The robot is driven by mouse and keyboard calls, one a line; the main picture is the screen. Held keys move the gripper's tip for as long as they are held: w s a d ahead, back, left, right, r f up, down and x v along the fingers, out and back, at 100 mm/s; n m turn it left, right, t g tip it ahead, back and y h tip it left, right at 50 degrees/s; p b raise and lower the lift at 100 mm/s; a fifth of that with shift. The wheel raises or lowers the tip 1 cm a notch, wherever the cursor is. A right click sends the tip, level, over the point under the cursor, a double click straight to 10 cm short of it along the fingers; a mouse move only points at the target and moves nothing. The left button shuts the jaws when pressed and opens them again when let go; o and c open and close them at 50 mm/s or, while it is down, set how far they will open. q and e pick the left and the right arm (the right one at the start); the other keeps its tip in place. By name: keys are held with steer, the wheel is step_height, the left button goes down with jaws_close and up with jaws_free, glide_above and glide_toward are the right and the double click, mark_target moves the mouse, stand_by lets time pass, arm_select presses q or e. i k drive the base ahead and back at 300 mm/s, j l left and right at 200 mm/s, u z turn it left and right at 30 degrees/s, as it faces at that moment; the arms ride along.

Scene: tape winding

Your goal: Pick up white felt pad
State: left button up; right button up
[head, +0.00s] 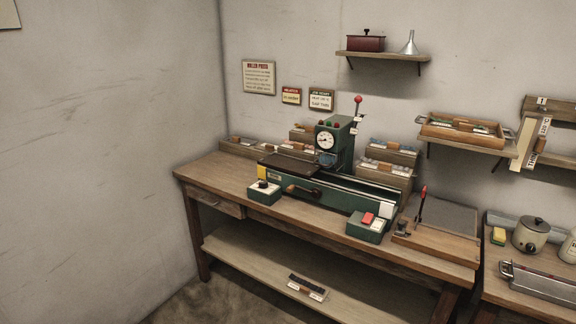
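I cannot make out a white felt pad for certain in the head view. Several small pieces with pale parts lie in the wooden tray (461,131) on the right wall shelf and in the stepped wooden racks (392,155) behind the green machine (333,190). They are too small to tell apart. A small dark, orange and white piece (307,288) lies on the workbench's lower shelf (262,262). Neither of my grippers is in view.
The wooden workbench (215,177) has clear surface at its left end. Two green control boxes (264,192) (368,226) stand at its front. A red-handled lever (421,203) stands at its right. A second bench at right holds a pot (531,236) and a metal tray (540,283).

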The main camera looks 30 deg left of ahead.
mark_target(263, 146)
steer(key=i+j, duration=0.2)
steer(key=j, duration=0.2)
steer(key=i+j, duration=0.2)
steer(key=j, duration=0.2)
steer(key=i+j, duration=0.45)
steer(key=j, duration=0.3)
steer(key=i+j, duration=0.2)
steer(key=j, duration=0.2)
steer(key=z, duration=0.05)
